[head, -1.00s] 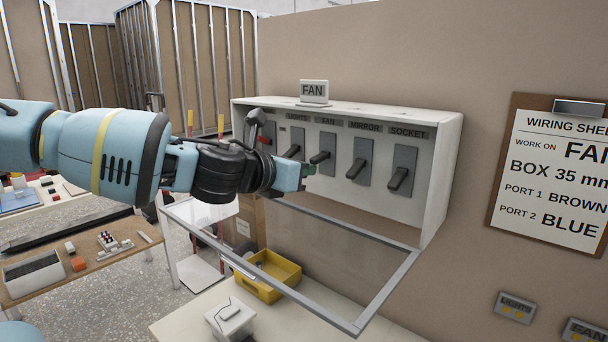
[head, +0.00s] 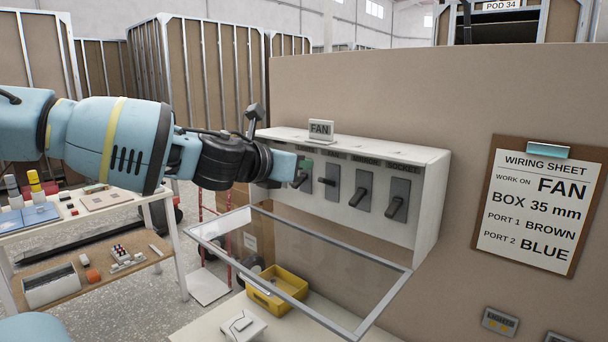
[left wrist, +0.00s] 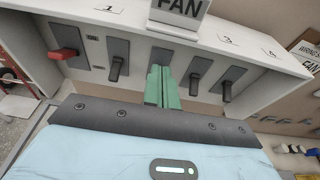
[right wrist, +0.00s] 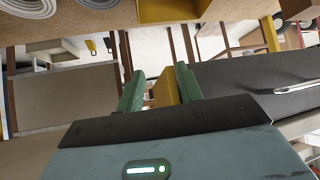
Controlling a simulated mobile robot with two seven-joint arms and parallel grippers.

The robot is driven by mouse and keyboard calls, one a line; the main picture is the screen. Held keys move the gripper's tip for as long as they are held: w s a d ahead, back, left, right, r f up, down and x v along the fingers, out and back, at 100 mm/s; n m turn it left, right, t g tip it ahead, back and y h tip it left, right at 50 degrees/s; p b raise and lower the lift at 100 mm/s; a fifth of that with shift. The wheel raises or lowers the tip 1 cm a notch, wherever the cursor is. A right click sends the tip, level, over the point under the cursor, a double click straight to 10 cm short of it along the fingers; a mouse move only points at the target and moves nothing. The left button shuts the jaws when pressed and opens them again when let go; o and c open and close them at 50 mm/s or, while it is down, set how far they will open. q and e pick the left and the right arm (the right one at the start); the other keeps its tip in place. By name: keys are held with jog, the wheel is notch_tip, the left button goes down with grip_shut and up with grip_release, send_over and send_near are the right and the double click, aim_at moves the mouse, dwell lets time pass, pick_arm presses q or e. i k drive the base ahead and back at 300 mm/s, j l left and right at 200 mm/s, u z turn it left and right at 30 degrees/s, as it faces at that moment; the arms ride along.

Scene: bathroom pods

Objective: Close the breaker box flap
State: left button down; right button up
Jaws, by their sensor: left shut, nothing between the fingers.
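The breaker box (head: 430,205) is mounted on the tan wall, with a row of switches inside. Its clear flap with a grey frame (head: 385,303) hangs open, sticking out from the box's lower edge. My left gripper (head: 307,163) is shut and empty in front of the upper part of the switch row, above the flap. In the left wrist view its green fingers (left wrist: 162,87) are together between two black levers; a red lever (left wrist: 63,53) shows at left. My right gripper (right wrist: 159,88) is open, with something yellow visible between its fingers, apparently behind them.
A FAN sign (head: 321,129) stands on top of the box. A yellow bin (head: 280,288) and a white device (head: 240,326) are on the bench below the flap. A wiring sheet clipboard (head: 538,205) hangs at right. A shelved table (head: 100,260) is at left.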

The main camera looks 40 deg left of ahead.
aim_at(270, 290)
jog(key=k+j, duration=0.1)
jog(key=k, duration=0.9)
